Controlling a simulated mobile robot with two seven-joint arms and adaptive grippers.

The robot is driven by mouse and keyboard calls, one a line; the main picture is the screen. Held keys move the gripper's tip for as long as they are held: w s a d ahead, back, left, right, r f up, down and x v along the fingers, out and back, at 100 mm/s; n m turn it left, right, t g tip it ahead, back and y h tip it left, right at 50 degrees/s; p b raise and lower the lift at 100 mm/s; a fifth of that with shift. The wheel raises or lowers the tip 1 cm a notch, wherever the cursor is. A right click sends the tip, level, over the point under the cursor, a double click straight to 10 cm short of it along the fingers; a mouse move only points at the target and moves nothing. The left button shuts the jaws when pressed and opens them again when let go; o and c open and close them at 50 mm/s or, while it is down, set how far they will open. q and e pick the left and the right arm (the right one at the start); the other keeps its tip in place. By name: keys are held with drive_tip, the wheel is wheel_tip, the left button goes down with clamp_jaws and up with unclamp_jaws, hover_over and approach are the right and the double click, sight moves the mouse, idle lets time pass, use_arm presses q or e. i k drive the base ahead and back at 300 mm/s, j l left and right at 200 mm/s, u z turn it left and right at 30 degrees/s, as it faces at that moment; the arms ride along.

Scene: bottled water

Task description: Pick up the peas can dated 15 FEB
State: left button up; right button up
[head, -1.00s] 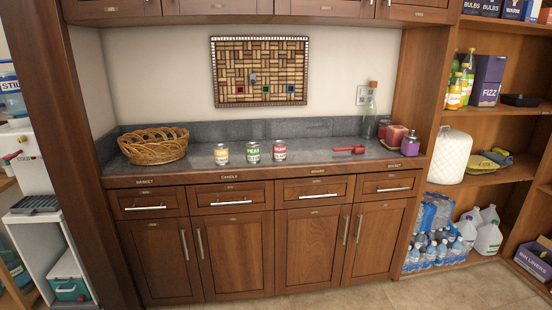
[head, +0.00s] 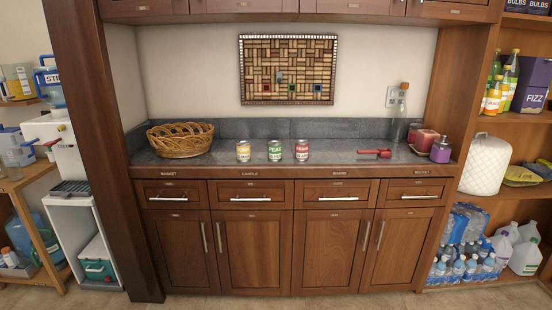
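Three cans stand upright in a row on the grey counter (head: 340,156) in the head view. The left can (head: 243,151) has a yellow label. The middle can (head: 275,151) is green and its label appears to read PEAS. The right can (head: 302,150) is red. Any dates on the cans are too small to read. Neither of my grippers shows in the head view.
A wicker basket (head: 181,140) sits left of the cans. A red tool (head: 375,153), candles (head: 427,141) and a bottle (head: 400,115) are to the right. Cabinets (head: 250,250) fill the space below the counter. A wooden post (head: 110,150) stands at left.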

sight(275, 147)
drive_tip(key=j, duration=0.7)
drive_tip(key=i+z, duration=0.1)
drive_tip(key=z, duration=0.55)
drive_tip(key=i+j+z, duration=0.25)
drive_tip(key=j+z, duration=0.25)
drive_tip(key=i+j+z, duration=0.2)
drive_tip(key=j, duration=0.15)
drive_tip(key=j+z, duration=0.1)
drive_tip(key=j, duration=0.35)
drive_tip(key=i+j+z, duration=0.15)
drive_tip(key=j, duration=0.35)
